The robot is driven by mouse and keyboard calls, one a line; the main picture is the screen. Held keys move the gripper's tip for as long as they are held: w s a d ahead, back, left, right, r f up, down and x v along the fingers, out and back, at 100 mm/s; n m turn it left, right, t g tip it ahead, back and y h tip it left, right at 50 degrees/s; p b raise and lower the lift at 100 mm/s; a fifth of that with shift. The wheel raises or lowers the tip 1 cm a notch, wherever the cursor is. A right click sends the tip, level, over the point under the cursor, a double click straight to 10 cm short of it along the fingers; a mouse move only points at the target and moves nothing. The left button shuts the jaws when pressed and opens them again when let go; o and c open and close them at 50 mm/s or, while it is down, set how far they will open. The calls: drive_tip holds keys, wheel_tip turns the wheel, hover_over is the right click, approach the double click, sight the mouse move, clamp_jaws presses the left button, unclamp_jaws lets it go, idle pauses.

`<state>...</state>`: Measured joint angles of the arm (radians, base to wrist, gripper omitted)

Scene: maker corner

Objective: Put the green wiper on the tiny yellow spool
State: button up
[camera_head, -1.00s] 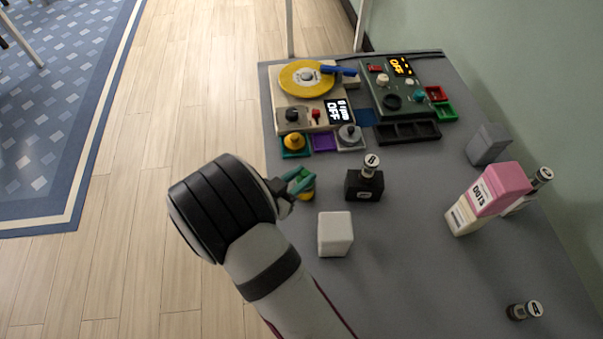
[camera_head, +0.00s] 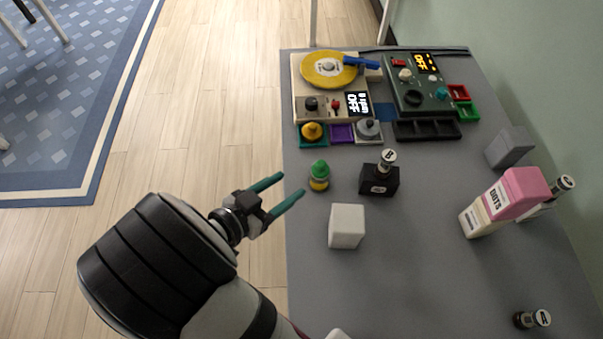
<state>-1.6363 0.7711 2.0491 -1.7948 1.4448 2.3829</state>
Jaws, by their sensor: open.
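The green wiper (camera_head: 319,168) is a small rounded green piece. It sits on top of the tiny yellow spool (camera_head: 319,184), which stands upright near the table's left edge. The wiper covers the spool's top. My gripper (camera_head: 292,184) is open and empty, with its two teal fingers spread. It is to the left of the spool, and a gap shows between the fingertips and both pieces.
A black block with a bottle (camera_head: 379,180) and a white block (camera_head: 346,226) stand right of the spool. A turntable unit (camera_head: 330,88) and a control box (camera_head: 418,85) are at the back. A pink-topped carton (camera_head: 500,200) stands right. The table's middle is clear.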

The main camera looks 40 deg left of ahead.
drive_tip(key=w+d+r+m+g+h, duration=0.1)
drive_tip(key=w+d+h, duration=0.1)
drive_tip(key=d, duration=0.2)
drive_tip(key=w+d+r+m+g+h, duration=0.1)
drive_tip(key=w+d+r+h, duration=0.1)
drive_tip(key=d, duration=0.3)
drive_tip(key=w+d+r+m+g+h, duration=0.1)
drive_tip(key=w+d+r+g+h, duration=0.1)
drive_tip(key=d, duration=0.3)
drive_tip(key=shift+w+r, duration=0.15)
drive_tip(key=shift+w, duration=0.15)
drive_tip(key=s+d+r+m+g, duration=0.15)
drive_tip(key=d+g, duration=0.25)
drive_tip(key=d, duration=0.4)
drive_tip(key=s+d+r+m+g, duration=0.1)
drive_tip(key=s+d+r+g, duration=0.15)
drive_tip(key=d+g, duration=0.45)
drive_tip(key=s+d+r+t+y, duration=0.1)
drive_tip(key=s+d+y, duration=0.1)
drive_tip(key=s+y, duration=0.5)
drive_tip(key=shift+s+r+y, duration=0.15)
drive_tip(key=shift+s+y, duration=0.25)
drive_tip(key=shift+s, duration=0.25)
